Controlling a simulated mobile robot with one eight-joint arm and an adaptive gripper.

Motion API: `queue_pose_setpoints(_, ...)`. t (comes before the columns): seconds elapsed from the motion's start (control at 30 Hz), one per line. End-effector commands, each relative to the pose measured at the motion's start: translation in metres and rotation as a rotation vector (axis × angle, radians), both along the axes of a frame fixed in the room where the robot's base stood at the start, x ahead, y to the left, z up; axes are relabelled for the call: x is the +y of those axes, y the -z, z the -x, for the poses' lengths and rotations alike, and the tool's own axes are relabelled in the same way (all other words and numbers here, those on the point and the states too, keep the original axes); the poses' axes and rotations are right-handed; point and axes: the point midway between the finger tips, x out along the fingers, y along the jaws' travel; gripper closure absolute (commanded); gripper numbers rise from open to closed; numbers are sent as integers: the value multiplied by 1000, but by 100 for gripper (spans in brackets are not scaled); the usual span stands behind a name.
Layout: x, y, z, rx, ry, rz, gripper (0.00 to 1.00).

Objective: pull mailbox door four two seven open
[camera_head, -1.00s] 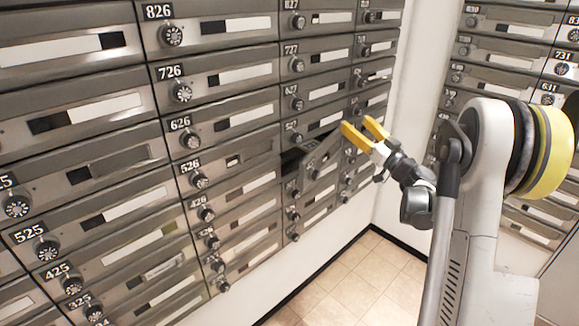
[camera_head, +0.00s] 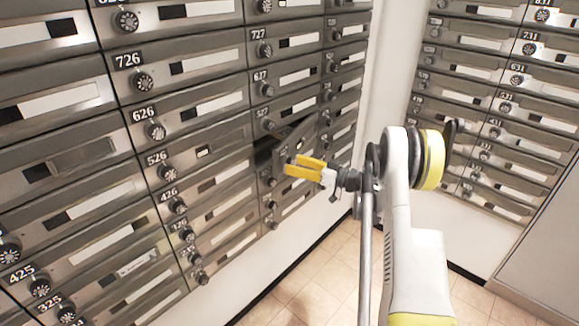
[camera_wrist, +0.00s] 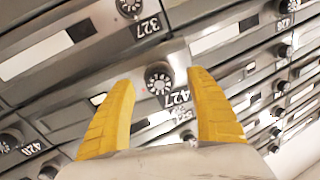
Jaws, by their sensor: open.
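In the wrist view, upside down, the label 427 and its round dial (camera_wrist: 158,78) show between the two yellow fingers of my gripper (camera_wrist: 160,82). In the head view, a door (camera_head: 296,134) just below label 527 stands tilted out, with a dark gap (camera_head: 264,150) at its left. Its number is not readable there, but its place fits 427. My gripper (camera_head: 288,167) is open in front of this door. The fingers cover part of its face. I cannot tell whether they touch it.
Grey mailbox doors with dials, such as 627 (camera_head: 267,89) and 526 (camera_head: 166,171), surround the spot. A second mailbox wall (camera_head: 500,85) stands at the right. The tiled floor (camera_head: 325,280) below is clear.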

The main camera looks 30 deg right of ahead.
Motion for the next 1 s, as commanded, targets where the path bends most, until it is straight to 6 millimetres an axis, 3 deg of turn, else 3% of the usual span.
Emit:
queue_pose_setpoints(0.2, 11, 0, -15, -1, 0, -1, 35)
queue_pose_setpoints(0.47, 11, -1, -16, -1, 1, 0, 35)
queue_pose_setpoints(0.7, 11, -1, -16, -1, 1, 0, 99)
queue_pose_setpoints(1.0, -2, 0, -13, -1, -13, 0, 100)
